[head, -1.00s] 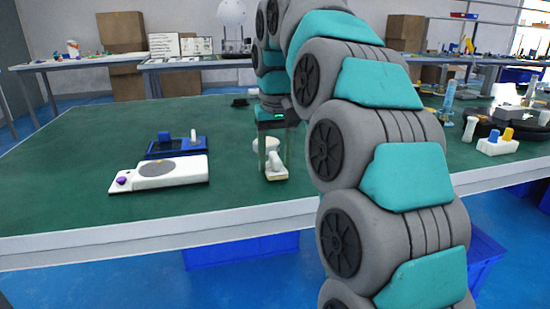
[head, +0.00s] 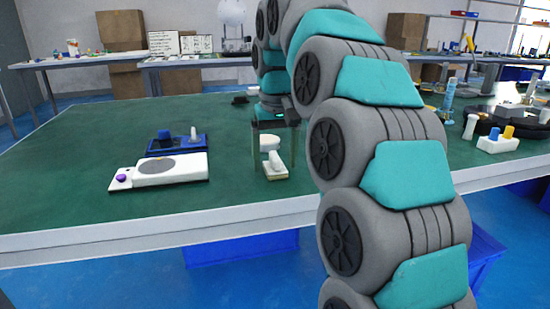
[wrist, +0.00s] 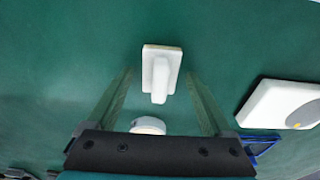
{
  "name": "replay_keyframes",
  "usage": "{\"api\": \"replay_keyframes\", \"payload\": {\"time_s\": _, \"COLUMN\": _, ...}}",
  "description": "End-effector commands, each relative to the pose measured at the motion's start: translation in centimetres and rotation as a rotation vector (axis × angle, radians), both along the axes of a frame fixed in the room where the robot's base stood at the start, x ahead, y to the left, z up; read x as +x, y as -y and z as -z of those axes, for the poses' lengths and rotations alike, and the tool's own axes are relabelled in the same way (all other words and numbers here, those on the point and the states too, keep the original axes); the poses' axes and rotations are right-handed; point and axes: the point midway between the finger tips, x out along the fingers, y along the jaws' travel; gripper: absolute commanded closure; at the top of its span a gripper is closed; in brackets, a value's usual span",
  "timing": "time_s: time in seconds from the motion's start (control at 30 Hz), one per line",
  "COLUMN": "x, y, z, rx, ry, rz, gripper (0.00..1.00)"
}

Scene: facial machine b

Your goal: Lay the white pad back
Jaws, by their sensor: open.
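A small white piece (head: 275,170) with a flat rectangular base and a raised bar lies on the green table in front of my gripper. It also shows in the wrist view (wrist: 162,75), lying between the fingertips and apart from both. A rounded white part (head: 269,143) is just behind it; in the wrist view it shows partly (wrist: 148,125), cut off by the gripper body. I cannot tell which of these is the white pad. My gripper (head: 273,160) is open and points down, one finger on each side, holding nothing (wrist: 159,74).
A white device (head: 158,171) with a grey disc and purple knob lies left of my gripper. A blue tray (head: 177,145) with a white upright part is behind it. A white block (head: 498,145) with blue and yellow pegs stands right. Bare table lies between.

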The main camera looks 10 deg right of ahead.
Motion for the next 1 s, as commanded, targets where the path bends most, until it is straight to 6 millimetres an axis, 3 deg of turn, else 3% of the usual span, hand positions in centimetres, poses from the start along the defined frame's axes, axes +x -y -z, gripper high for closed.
{"api": "replay_keyframes", "payload": {"time_s": 0.13, "x": 0.0, "y": 0.0, "z": 0.1, "rx": 0.000, "ry": 0.002, "rz": 0.000, "gripper": 0.14}}
{"api": "replay_keyframes", "payload": {"time_s": 0.4, "x": -0.1, "y": 0.0, "z": -2.3, "rx": 0.000, "ry": 0.003, "rz": 0.000, "gripper": 0.14}}
{"api": "replay_keyframes", "payload": {"time_s": 0.5, "x": -0.7, "y": 0.2, "z": -4.5, "rx": 0.000, "ry": 0.001, "rz": 0.001, "gripper": 0.14}}
{"api": "replay_keyframes", "payload": {"time_s": 0.7, "x": -1.3, "y": 0.4, "z": -7.2, "rx": 0.000, "ry": 0.002, "rz": 0.001, "gripper": 0.14}}
{"api": "replay_keyframes", "payload": {"time_s": 1.0, "x": -1.5, "y": 0.3, "z": -7.8, "rx": 0.000, "ry": 0.000, "rz": 0.000, "gripper": 0.14}}
